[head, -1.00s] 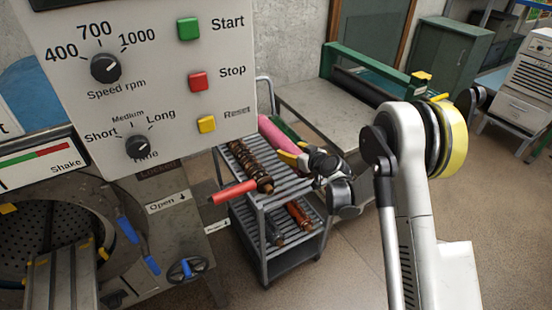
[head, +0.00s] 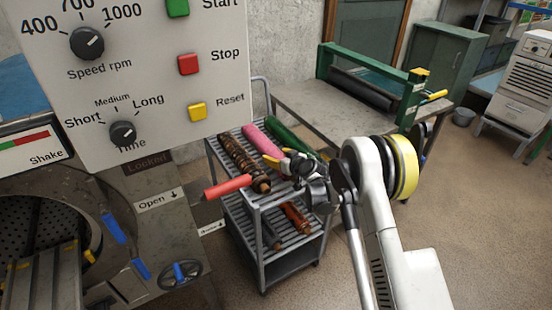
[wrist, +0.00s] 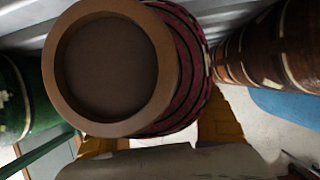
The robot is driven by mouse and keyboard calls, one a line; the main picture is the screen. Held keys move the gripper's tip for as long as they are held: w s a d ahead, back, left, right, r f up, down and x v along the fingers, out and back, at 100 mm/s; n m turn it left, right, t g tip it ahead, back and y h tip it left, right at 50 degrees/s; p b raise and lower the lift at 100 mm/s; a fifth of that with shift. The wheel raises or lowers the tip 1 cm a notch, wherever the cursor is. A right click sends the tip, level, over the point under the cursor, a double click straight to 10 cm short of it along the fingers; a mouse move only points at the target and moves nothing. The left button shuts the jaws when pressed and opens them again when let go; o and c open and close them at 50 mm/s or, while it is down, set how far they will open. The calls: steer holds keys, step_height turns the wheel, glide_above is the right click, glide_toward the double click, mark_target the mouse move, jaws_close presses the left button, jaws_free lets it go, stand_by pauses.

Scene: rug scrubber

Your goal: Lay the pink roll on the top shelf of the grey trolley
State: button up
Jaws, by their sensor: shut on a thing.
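The grey trolley (head: 262,238) stands in the middle of the head view with a slatted top shelf. The pink roll (head: 260,142) is over that shelf, lengthwise between a brown patterned roll (head: 243,163) and a green roll (head: 283,132). My gripper (head: 284,161), with yellow fingers, is shut on the pink roll's near end. The wrist view shows its round brown end (wrist: 112,67) between the fingers, with the green roll (wrist: 30,100) at left and the brown roll (wrist: 270,55) at right. I cannot tell whether the pink roll touches the slats.
Dark and rust-coloured rolls (head: 297,217) lie on the lower shelf. A red bar (head: 227,188) sticks out at the trolley's front left. The machine with its control panel (head: 150,60) fills the left. A table with a green-framed roller (head: 365,85) stands behind right.

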steer(key=o, duration=1.4)
steer(key=shift+r, duration=0.1)
steer(key=p+v, duration=0.4)
steer(key=v, duration=0.8)
steer(key=s+d+r+m+g+h, duration=0.1)
steer(key=s+d+r, duration=0.2)
steer(key=s+r, duration=0.5)
steer(key=s+d+r+m+g+h, duration=0.15)
steer(key=s+d+r, duration=0.3)
steer(key=r, duration=0.65)
steer(key=s+d+m+h, duration=0.1)
steer(key=s+d, duration=0.2)
steer(key=s, duration=0.6)
steer(key=s+d+r+m+g+h, duration=0.1)
steer(key=s+d, duration=0.3)
steer(key=s, duration=0.5)
steer(key=s+d+m+h, duration=0.2)
steer(key=s+d+h, duration=0.1)
steer(key=s, duration=0.6)
steer(key=shift+s+d+r+g, duration=0.25)
steer(key=shift+s+g, duration=0.1)
steer(key=shift+s, duration=0.05)
